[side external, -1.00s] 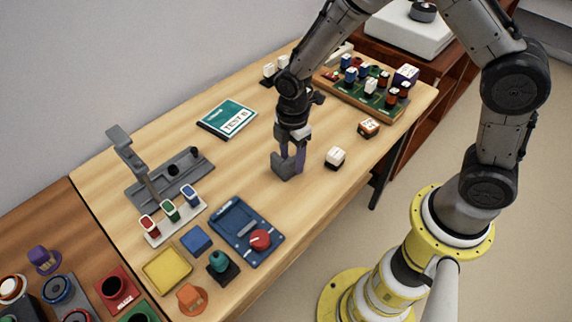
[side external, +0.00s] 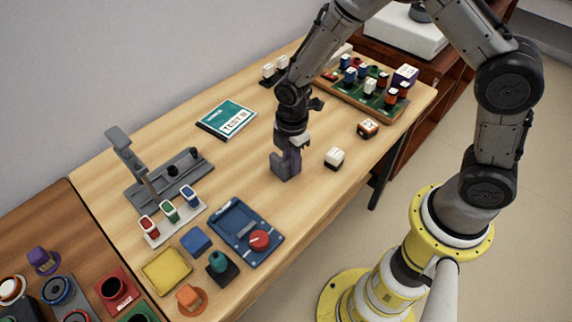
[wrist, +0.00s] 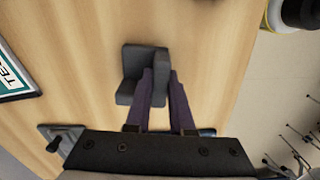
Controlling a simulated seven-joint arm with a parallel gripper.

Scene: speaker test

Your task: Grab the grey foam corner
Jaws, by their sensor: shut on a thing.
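The grey foam corner (side external: 281,168) is an L-shaped block near the middle of the wooden table. In the wrist view the foam corner (wrist: 133,64) shows beyond and to the left of the fingers. My gripper (side external: 289,157) points down and is shut on one upright wall of it, with purple-grey fingers on either side; the fingers also show in the wrist view (wrist: 162,82). The block's lower part looks to be at the tabletop; whether it touches is unclear. The fingers hide part of the block.
A white-topped block (side external: 334,157) stands close on the right, and an orange-and-white block (side external: 367,128) farther back. A teal booklet (side external: 227,118) lies behind left. A blue tray with a red knob (side external: 232,225) lies in front. Bare tabletop surrounds the foam corner.

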